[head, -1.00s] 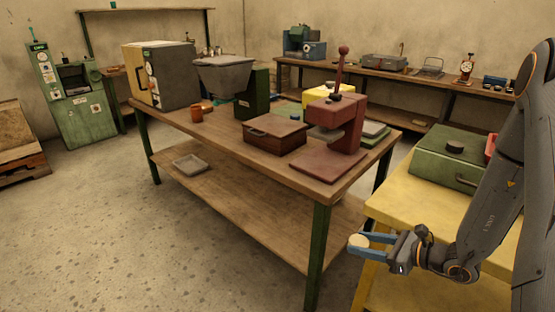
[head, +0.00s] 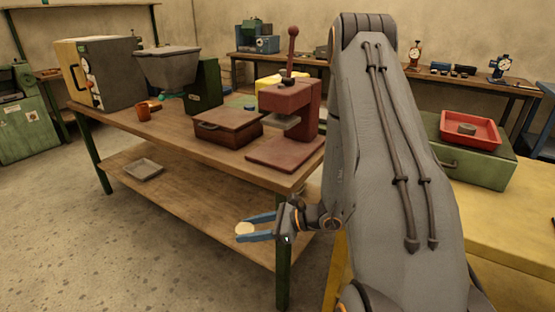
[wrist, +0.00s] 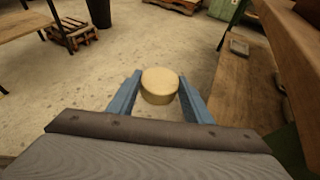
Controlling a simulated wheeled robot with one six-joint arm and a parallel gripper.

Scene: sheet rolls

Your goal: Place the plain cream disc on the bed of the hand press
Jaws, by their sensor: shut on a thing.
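The plain cream disc (head: 245,228) is held between the blue fingers of my gripper (head: 256,229) in the head view. In the wrist view the cream disc (wrist: 159,86) sits upright between the two fingertips (wrist: 159,92), its top face clear. My gripper is out in front of the wooden table, below the level of its top. The dark red hand press (head: 290,108) stands at the table's right end, with a lever on top. Its flat bed (head: 284,154) reaches toward the near edge and looks bare.
A brown wooden box (head: 228,128) stands just left of the press. The table's front edge (head: 235,174) lies between my gripper and the press. A red tray (head: 470,130) sits on a green case at right.

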